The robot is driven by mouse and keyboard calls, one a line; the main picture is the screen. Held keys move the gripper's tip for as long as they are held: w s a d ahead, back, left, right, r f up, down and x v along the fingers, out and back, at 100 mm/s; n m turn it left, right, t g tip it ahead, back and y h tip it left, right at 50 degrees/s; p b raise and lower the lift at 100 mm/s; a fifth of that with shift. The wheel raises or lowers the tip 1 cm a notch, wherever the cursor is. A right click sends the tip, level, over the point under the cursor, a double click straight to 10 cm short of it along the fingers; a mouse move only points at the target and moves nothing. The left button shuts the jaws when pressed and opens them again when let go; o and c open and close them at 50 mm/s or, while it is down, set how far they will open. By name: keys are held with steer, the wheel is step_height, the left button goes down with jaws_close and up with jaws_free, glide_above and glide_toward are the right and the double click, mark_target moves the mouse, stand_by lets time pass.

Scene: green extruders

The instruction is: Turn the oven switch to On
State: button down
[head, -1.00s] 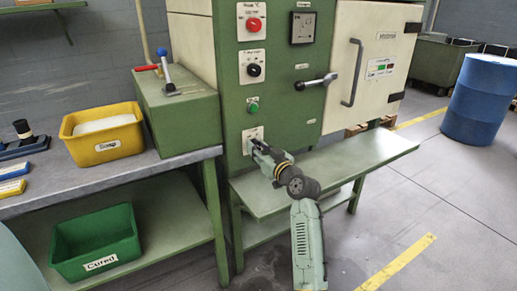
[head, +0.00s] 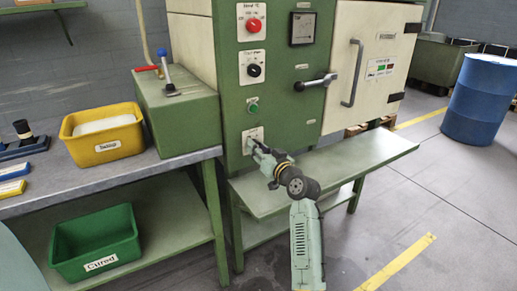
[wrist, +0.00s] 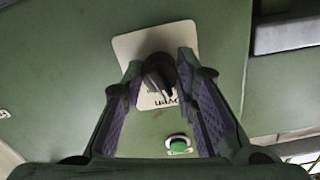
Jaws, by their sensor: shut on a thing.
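The oven switch (wrist: 160,74) is a dark knob on a white plate lettered "Oven" (wrist: 128,46), which appears upside down and tilted in the wrist view. In the head view the plate (head: 250,134) is low on the green oven's front panel, and my gripper hides most of the knob. My gripper (head: 259,148) is at the panel, shut on the switch. In the wrist view its two purple-padded fingers (wrist: 161,68) are on either side of the knob. The knob's exact setting is hard to read.
A green button (wrist: 178,144) is close to the switch. Above are a black knob (head: 254,70), a red knob (head: 254,26) and a door lever (head: 318,80). A green shelf (head: 330,172) juts out below. A bench with a yellow bin (head: 104,141) stands left.

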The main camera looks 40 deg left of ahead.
steer(key=m+p, duration=0.1)
steer(key=m, duration=0.4)
steer(key=shift+s+r+m+p, duration=0.1)
steer(key=shift+m+p, duration=0.2)
steer(key=shift+p, duration=0.05)
steer(key=shift+m+p, duration=0.85)
steer(key=shift+m, duration=1.05)
steer(key=c, duration=1.3)
jaws_free()
steer(key=v, duration=1.2)
